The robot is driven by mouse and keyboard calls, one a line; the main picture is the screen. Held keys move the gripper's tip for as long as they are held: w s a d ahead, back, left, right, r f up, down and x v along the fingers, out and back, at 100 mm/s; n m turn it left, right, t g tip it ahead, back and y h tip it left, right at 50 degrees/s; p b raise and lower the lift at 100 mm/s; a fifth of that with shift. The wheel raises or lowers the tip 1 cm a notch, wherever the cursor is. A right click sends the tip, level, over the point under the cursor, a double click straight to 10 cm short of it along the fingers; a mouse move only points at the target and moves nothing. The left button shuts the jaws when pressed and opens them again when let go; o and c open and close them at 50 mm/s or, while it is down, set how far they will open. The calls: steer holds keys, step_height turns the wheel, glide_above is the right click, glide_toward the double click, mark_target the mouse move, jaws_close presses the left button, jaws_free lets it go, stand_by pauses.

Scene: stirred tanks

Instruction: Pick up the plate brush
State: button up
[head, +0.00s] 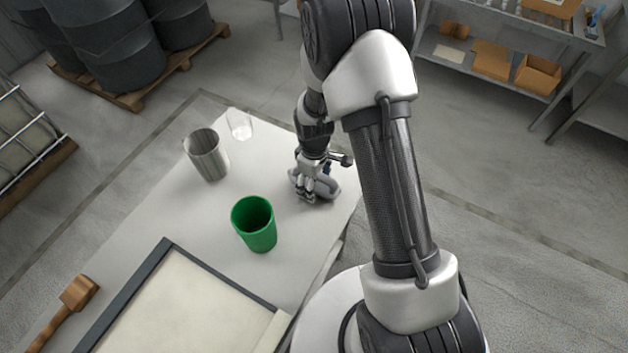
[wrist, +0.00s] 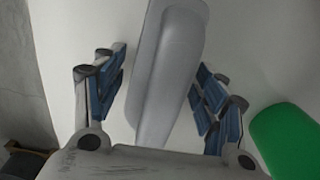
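My gripper (head: 309,186) is at the table's far right part, pointing down over a smooth grey, elongated object (head: 324,187). In the wrist view this grey object (wrist: 174,75) lies lengthwise between the blue finger pads of my gripper (wrist: 160,82). The fingers are apart, one on each side, and a narrow gap shows on the left; I cannot tell whether the right pad touches. Part of the object is hidden by the gripper. A wooden tool (head: 78,293) with a block head and handle lies at the table's left edge. No bristles show, so I cannot tell which is the plate brush.
On the table (head: 200,245) stand a green cup (head: 256,236), a grey ribbed cup (head: 207,160) and a clear glass (head: 240,124). The green cup also shows right of my fingers in the wrist view (wrist: 288,140). A dark-framed pale panel (head: 185,310) lies in front.

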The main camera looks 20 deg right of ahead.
steer(key=c, duration=0.9)
steer(key=shift+r, duration=0.1)
step_height(320, 180, up, 20)
steer(key=p, duration=0.4)
